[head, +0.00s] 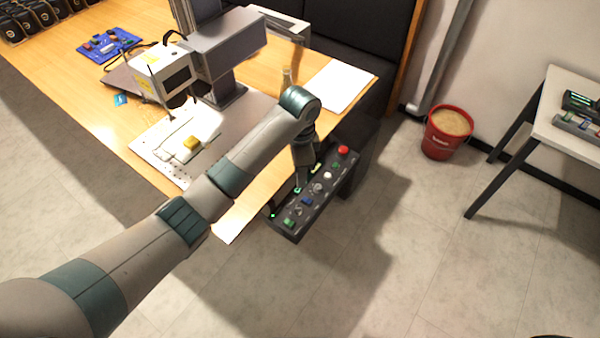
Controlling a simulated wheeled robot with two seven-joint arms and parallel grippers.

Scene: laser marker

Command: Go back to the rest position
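My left arm comes in from the lower left and reaches across the front of the wooden table. My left gripper (301,186) points down at the black control panel (325,203), over or touching its left part. It is small and partly hidden by its own wrist, so I cannot tell whether its fingers are open or shut. The panel carries a red button (344,150), a green button (289,223), a blue button (307,200) and several knobs. My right gripper is not in view.
The laser marker (215,50) stands on the wooden table (60,60) behind my arm, with a yellow piece (192,143) on its plate. A white sheet (338,86) lies at right. A red bucket (446,134) and a side table (560,120) stand right. The front floor is clear.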

